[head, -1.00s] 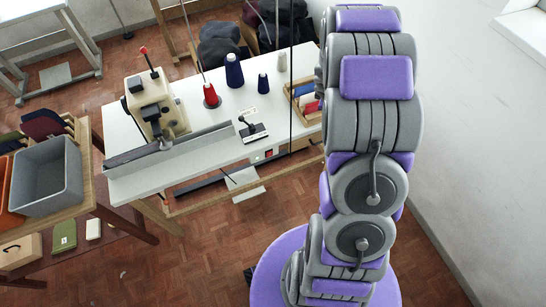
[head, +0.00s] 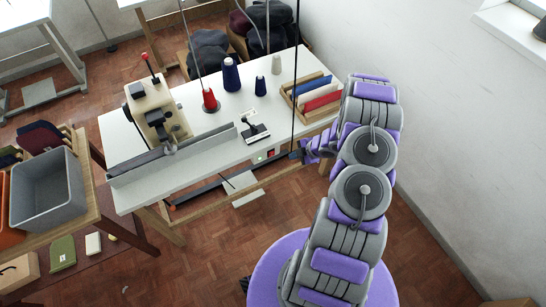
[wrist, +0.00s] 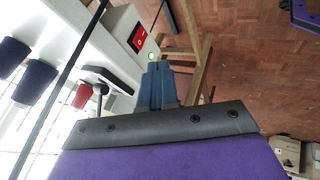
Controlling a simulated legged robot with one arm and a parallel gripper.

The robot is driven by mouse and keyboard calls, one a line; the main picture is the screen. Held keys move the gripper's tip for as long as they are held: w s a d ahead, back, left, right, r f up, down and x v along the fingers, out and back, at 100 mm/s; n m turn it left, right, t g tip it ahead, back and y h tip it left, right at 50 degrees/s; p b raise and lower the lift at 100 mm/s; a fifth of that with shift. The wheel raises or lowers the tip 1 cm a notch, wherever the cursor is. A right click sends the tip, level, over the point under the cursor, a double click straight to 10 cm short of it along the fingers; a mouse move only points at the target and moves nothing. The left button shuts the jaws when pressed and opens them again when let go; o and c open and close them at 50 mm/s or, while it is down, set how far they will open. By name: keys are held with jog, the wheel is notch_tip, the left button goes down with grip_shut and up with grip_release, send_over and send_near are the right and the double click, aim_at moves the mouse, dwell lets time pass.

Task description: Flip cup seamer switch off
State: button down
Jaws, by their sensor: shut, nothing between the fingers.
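The switch (head: 270,153) is a red rocker on a pale box under the table's front edge, beside a green lamp (head: 257,160) that looks lit. In the wrist view the red switch (wrist: 138,38) shows white marks, with the green lamp (wrist: 151,56) beside it. I cannot tell which side of the rocker is pressed. My gripper (head: 297,154) is just right of the switch in the head view. In the wrist view its blue-grey fingers (wrist: 157,82) are shut and empty, their tips close to the lamp; contact is unclear. The cream sewing machine (head: 155,112) stands on the table.
The white table (head: 215,135) carries thread cones, a black stand (head: 254,130) and a wooden rack (head: 312,97) of coloured folders. A thin dark pole (head: 295,75) rises near my gripper. A grey bin (head: 47,187) is at left. The floor in front is clear.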

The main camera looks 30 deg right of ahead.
jog(key=b, duration=0.2)
send_near(270, 155)
jog(key=shift+s+x, duration=0.35)
jog(key=shift+x, duration=2.7)
jog(key=shift+d+f+y, duration=0.25)
jog(key=shift+d+y, duration=0.05)
jog(key=shift+w+d, duration=0.15)
jog(key=shift+w, duration=0.15)
jog(key=shift+r, duration=0.1)
jog(key=shift+a+r, duration=0.15)
jog(key=shift+a, duration=0.2)
